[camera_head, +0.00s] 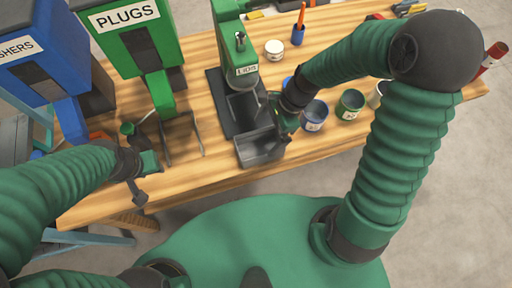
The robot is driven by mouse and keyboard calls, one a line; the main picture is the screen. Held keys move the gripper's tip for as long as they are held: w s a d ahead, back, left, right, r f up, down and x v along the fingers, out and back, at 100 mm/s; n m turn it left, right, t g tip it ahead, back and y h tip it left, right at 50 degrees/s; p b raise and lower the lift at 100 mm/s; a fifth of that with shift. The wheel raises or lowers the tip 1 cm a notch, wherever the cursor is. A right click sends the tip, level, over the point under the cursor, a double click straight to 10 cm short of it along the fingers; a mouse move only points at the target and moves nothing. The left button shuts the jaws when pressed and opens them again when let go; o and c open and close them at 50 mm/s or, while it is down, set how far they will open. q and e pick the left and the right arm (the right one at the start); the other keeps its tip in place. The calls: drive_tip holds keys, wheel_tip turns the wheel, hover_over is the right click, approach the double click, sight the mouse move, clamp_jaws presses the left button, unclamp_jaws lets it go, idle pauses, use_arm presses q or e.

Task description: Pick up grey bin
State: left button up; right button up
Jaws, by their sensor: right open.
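The grey bin (258,150) is a small open-topped tray on the wooden bench, in front of the green dispenser marked LIDS (234,50). It looks empty. My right gripper (284,124) is open at the bin's right back side; its fingers are small and partly hidden by the wrist, so I cannot tell whether they touch the rim. My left gripper (143,180) is over the bench's front left edge, away from the bin. Its jaws are too small and dark to read.
A green PLUGS dispenser (130,38) and a blue WASHERS dispenser (40,48) stand at the left. A blue cup (314,115), a green cup (350,104) and a white jar (274,49) stand on the wooden bench (210,172). The bench front between my grippers is clear.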

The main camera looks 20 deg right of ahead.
hover_over(261, 150)
drive_tip(key=f, duration=0.5)
drive_tip(key=shift+d+f, duration=0.4)
drive_tip(key=shift+a+f, duration=0.2)
drive_tip(key=shift+a, duration=0.5)
drive_tip(key=shift+c, duration=1.1)
drive_tip(key=shift+r, duration=0.1)
drive_tip(key=shift+c, duration=1.2)
drive_tip(key=shift+d, duration=0.45)
drive_tip(key=c, duration=0.7)
drive_tip(key=shift+c, duration=0.8)
use_arm(q)
drive_tip(key=shift+s+d+f, duration=0.1)
drive_tip(key=shift+s+d, duration=0.05)
drive_tip(key=shift+d, duration=0.45)
use_arm(e)
drive_tip(key=shift+a, duration=0.1)
